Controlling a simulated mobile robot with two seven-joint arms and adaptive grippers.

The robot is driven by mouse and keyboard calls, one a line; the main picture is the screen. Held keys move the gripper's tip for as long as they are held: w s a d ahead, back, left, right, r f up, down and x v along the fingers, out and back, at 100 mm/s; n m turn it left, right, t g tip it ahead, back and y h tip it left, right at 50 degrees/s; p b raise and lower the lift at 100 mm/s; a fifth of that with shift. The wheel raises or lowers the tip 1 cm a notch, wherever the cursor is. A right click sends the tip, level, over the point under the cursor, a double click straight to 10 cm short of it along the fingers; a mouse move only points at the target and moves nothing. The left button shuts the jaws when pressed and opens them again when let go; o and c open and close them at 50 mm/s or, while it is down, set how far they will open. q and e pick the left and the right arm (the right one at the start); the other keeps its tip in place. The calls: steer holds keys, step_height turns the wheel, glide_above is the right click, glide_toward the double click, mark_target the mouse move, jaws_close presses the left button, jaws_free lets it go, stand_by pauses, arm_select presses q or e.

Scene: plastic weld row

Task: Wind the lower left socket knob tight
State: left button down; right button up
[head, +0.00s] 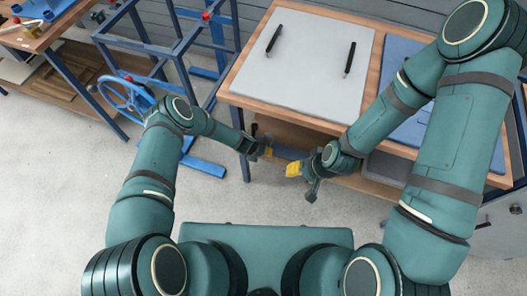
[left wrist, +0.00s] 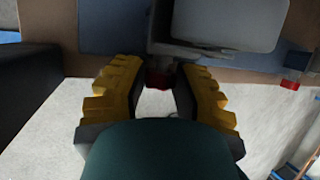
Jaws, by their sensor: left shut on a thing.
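My left gripper (head: 264,151) is at the front edge of the workbench in the head view. In the left wrist view its two yellow-padded fingers (left wrist: 160,80) stand on either side of a small red knob (left wrist: 158,80), which is partly hidden, and are shut on it. The knob sits below a grey block-like part. I cannot see the knob in the head view. A second red knob (left wrist: 290,85) shows at the right in the left wrist view. My right gripper (head: 303,180) hangs just right of the left one, and its opening is unclear.
The workbench (head: 240,80) carries a light grey panel (head: 310,65) with two black handles and a blue mat (head: 405,50). A blue frame (head: 182,45) and a blue handwheel (head: 125,92) stand left. Open floor (head: 60,180) lies at the lower left.

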arm_select(q)
steer(key=shift+f, duration=0.1)
stand_by(0.4)
steer(key=c, duration=0.7)
jaws_free()
step_height(320, 180, up, 10)
steer(key=shift+r, duration=0.1)
